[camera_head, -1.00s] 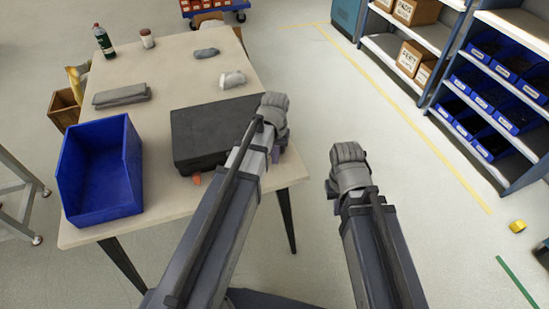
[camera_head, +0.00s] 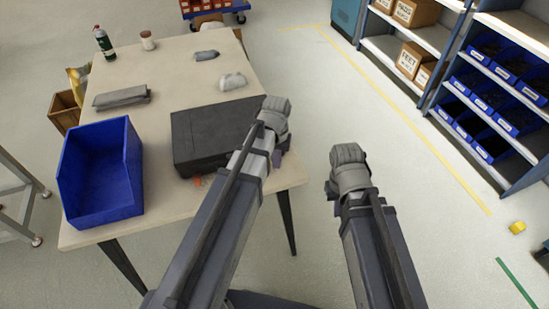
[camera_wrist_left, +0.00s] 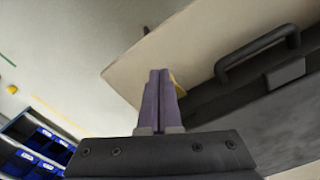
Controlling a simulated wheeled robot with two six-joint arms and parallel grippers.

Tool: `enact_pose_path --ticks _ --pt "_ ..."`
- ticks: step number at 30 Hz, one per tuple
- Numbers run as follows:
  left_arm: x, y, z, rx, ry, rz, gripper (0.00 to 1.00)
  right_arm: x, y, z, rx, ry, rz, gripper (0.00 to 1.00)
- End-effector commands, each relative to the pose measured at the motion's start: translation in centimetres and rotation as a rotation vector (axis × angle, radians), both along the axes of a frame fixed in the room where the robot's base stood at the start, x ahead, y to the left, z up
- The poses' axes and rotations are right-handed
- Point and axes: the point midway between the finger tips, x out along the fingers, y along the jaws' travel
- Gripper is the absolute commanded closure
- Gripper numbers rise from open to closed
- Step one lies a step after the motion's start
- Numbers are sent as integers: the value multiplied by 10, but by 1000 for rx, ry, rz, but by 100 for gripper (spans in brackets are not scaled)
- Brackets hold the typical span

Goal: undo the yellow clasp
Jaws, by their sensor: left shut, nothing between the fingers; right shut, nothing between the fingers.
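A dark grey case (camera_head: 205,135) lies closed on the table; its side with a black handle (camera_wrist_left: 255,52) shows in the left wrist view. A small patch of the yellow clasp (camera_wrist_left: 179,86) shows just right of my left fingers, which hide most of it. My left gripper (camera_head: 277,158) is at the case's right front corner, purple fingers shut and empty; it also shows in the left wrist view (camera_wrist_left: 159,74). I cannot tell whether the fingers touch the clasp. My right gripper (camera_head: 331,192) is shut and empty over open floor, its fingers mostly hidden.
An orange piece (camera_head: 197,181) sits at the case's front edge. A blue bin (camera_head: 100,175) stands left of the case. A grey cloth (camera_head: 120,97), a bottle (camera_head: 104,42) and a jar (camera_head: 147,40) are farther back.

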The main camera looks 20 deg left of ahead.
Motion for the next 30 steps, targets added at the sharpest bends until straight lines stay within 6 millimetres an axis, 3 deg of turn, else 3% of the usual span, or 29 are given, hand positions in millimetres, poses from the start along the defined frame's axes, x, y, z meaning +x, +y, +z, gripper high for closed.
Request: enact_pose_path --ticks 17,30 --pt "-9 -5 13 -1 1 0 100 0 0 13 0 0 0 100" --pt "-9 -5 46 -1 1 0 100 0 0 46 0 0 0 100"
